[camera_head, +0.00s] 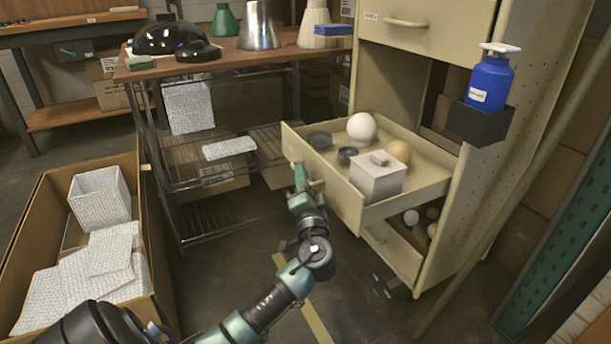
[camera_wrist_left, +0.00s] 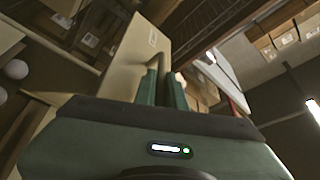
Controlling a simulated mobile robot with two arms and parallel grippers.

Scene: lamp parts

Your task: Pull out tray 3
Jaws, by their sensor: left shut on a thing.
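An open beige tray (camera_head: 432,180) sticks out of the beige cabinet (camera_head: 530,70), below a closed drawer. Its label cannot be read. It holds a white globe (camera_head: 361,127), a tan globe (camera_head: 400,151), a white box (camera_head: 378,178) and dark round parts. My left gripper (camera_head: 301,178) is at the tray's front panel and shut on its handle, which the fingers mostly hide. In the left wrist view the two green fingers (camera_wrist_left: 163,88) stand against the beige front panel (camera_wrist_left: 138,50). My right gripper is not in view.
A lower tray (camera_head: 395,250) with white balls sits under the open one. A wire rack table (camera_head: 250,55) with lampshades stands behind left. A cardboard box (camera_head: 150,190) of white packets is at left. A blue bottle (camera_head: 490,82) sits in a holder on the cabinet side.

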